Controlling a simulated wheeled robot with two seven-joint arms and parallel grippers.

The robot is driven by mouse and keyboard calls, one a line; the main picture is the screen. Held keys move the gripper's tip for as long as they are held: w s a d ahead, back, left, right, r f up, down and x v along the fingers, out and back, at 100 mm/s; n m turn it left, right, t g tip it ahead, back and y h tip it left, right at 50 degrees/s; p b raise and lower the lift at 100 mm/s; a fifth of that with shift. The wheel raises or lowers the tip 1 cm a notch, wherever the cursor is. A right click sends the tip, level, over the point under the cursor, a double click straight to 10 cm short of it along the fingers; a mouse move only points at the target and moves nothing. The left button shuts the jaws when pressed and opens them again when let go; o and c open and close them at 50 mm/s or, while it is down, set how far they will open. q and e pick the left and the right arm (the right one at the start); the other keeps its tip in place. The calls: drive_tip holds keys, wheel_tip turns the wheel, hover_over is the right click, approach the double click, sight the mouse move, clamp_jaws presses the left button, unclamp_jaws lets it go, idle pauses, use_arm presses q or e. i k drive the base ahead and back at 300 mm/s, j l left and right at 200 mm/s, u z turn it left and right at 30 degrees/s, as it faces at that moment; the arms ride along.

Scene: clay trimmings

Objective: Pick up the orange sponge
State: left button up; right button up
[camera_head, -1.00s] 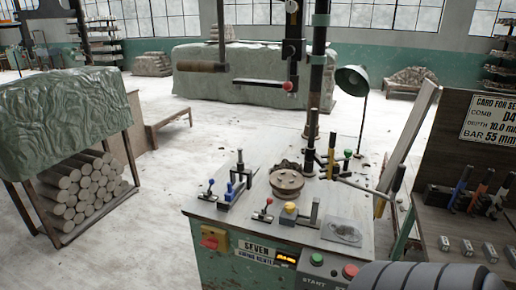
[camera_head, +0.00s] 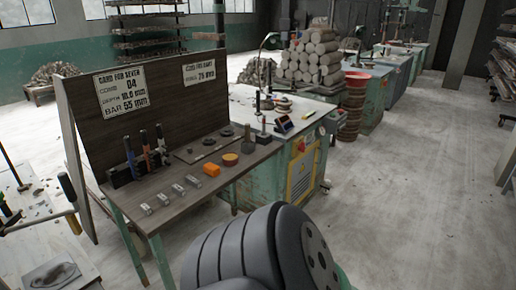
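An orange block (camera_head: 211,169), which looks like the orange sponge, lies on the wooden top of the bench (camera_head: 165,182), near its front edge. A small round orange-brown piece (camera_head: 230,159) sits just behind it to the right, apart from it. Neither of my grippers is in view. A dark grey ribbed part of my own arm fills the bottom middle, in front of the bench.
Metal blocks (camera_head: 171,196) lie left of the orange block. Several upright handled tools (camera_head: 146,150) stand behind them against the card board (camera_head: 130,98). A green machine (camera_head: 300,165) adjoins on the right. Open floor (camera_head: 410,200) lies to the right.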

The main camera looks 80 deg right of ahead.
sight(211, 169)
drive_tip(key=l+z, duration=0.1)
drive_tip(key=z, duration=2.25)
